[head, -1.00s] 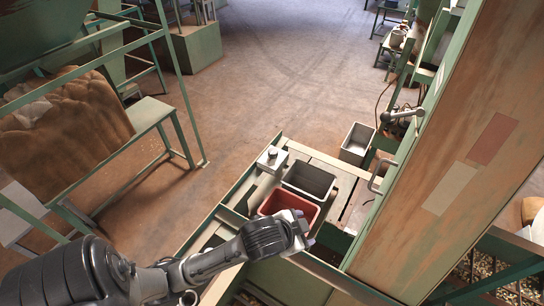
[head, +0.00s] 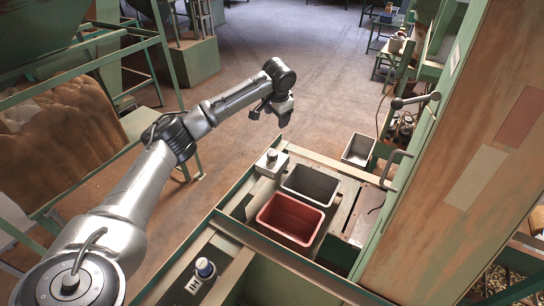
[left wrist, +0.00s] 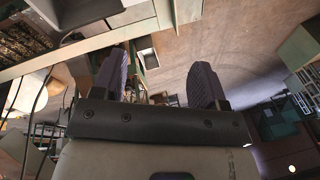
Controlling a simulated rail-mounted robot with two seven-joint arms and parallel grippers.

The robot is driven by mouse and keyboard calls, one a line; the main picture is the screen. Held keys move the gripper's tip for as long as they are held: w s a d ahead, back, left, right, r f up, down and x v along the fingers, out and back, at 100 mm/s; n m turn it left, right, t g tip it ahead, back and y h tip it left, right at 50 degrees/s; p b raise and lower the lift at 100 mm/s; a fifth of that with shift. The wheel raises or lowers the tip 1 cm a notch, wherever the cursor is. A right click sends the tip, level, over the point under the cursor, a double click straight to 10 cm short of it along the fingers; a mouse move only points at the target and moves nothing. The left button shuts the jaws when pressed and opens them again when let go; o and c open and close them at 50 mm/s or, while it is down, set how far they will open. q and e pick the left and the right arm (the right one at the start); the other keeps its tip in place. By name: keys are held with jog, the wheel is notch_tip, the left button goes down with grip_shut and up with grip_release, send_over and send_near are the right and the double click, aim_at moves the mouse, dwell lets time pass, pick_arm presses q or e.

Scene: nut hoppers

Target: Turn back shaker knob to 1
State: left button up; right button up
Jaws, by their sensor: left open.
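A small light box with a round grey knob (head: 271,155) on top stands at the back left of the green bench frame, beside the grey bin; I take it as the back shaker knob. Its setting is too small to read. A second knob (head: 205,268) with a dark base sits on a plate nearer to me. My left gripper (head: 269,117) is open and empty, in the air above and beyond the back knob, apart from it. Its two spread fingers show in the left wrist view (left wrist: 160,82), where I cannot make out the knob. My right gripper is not in view.
A grey bin (head: 310,183) and a red bin (head: 290,218) sit on the bench. A metal bin (head: 358,149) stands beyond it. A tall wooden panel (head: 460,150) with metal handles (head: 396,166) rises at right. The floor beyond is open.

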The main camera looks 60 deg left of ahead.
aim_at(272, 153)
pick_arm(q)
jog(key=f+h, duration=0.1)
jog(key=f, duration=0.3)
jog(key=s+f+n+g+p, duration=0.1)
jog(key=f, duration=0.4)
jog(key=s+f+h, duration=0.1)
jog(key=f, duration=0.4)
jog(key=shift+d+f+h+p, duration=0.15)
jog(key=shift+d+h+p, duration=0.05)
jog(key=shift+h+p, duration=0.15)
jog(key=shift+f, duration=0.95)
jog(key=c, duration=0.9)
jog(key=shift+c, duration=0.2)
